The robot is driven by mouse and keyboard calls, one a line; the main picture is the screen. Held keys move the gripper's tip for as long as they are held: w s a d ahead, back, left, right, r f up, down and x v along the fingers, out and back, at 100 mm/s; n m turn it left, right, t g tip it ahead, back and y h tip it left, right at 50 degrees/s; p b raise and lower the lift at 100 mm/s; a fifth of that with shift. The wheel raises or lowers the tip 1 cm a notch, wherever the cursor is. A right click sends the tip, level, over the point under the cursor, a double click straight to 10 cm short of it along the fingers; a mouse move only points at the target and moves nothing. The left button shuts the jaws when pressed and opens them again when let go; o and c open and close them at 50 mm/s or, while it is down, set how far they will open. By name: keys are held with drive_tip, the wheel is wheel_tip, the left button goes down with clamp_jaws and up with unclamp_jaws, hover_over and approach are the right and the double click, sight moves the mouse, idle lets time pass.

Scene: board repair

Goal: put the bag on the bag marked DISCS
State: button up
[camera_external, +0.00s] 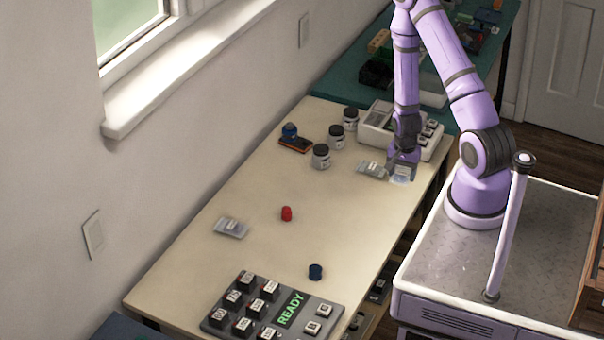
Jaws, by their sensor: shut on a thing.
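My gripper (403,166) is low over the far right part of the table, shut on a small clear bag (401,178) with a pale label. The fingers hide part of this bag, and I cannot tell whether it touches the table. A second bag (369,168) with a pale label lies just left of the gripper. A third bag (231,228) lies alone at the left side of the table. The print on the labels is too small to read, so I cannot tell which bag is marked DISCS.
A READY panel (258,300) fills the near end.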

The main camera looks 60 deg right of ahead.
drive_tip(key=shift+s+d+m, duration=0.45)
drive_tip(key=shift+s+m, duration=0.05)
drive_tip(key=shift+w+d, duration=0.25)
drive_tip(key=shift+w, duration=0.05)
hover_over(372, 166)
drive_tip(key=shift+a+f, duration=0.1)
drive_tip(key=shift+f, duration=2.4)
drive_tip(key=shift+f, duration=0.15)
drive_tip(key=o, duration=0.9)
